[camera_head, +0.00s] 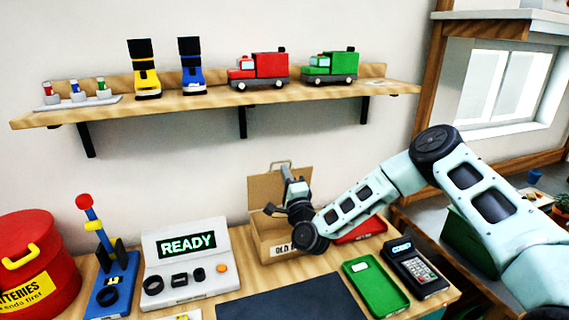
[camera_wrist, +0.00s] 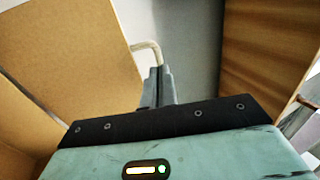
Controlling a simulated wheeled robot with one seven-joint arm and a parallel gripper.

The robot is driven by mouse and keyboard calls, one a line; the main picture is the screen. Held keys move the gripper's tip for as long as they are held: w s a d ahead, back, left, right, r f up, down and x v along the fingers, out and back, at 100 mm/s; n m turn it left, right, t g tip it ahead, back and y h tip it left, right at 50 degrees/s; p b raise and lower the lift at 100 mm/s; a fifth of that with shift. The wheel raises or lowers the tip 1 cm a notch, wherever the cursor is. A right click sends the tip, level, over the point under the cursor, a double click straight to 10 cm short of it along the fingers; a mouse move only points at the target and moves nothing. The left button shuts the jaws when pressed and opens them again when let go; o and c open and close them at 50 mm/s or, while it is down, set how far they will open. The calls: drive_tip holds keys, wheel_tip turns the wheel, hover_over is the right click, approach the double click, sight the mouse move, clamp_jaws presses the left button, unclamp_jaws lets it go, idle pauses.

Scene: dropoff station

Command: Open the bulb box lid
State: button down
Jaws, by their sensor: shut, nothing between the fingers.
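The bulb box (camera_head: 262,240) is a brown cardboard box on the table, with a partly hidden label that reads "OLD B". Its lid (camera_head: 262,187) stands raised, roughly upright, at the back of the box, with a pale loop handle (camera_head: 280,163) on its top edge. My gripper (camera_head: 286,172) is in front of the lid, pointing up near the handle, and covers part of the box. In the wrist view my gripper (camera_wrist: 160,75) is shut and empty, its tips close to the handle (camera_wrist: 148,47). The lid (camera_wrist: 75,50) fills the left there. I cannot tell whether they touch.
A grey READY panel (camera_head: 186,265) stands left of the box. A red tray (camera_head: 362,230), a green tray (camera_head: 390,291) and a card terminal (camera_head: 416,264) lie to the right. A dark mat (camera_head: 290,300) is in front. A wooden shelf (camera_head: 215,104) with toys hangs above.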

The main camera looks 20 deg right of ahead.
drive_tip(key=shift+w+r, duration=0.25)
drive_tip(key=shift+w, duration=0.45)
drive_tip(key=w, duration=0.1)
drive_tip(key=w+b, duration=0.1)
drive_tip(key=w+g+b, duration=0.1)
drive_tip(key=shift+w+a+r, duration=0.1)
drive_tip(key=shift+r, duration=0.15)
drive_tip(key=shift+w+r, duration=0.1)
drive_tip(key=shift+r, duration=0.15)
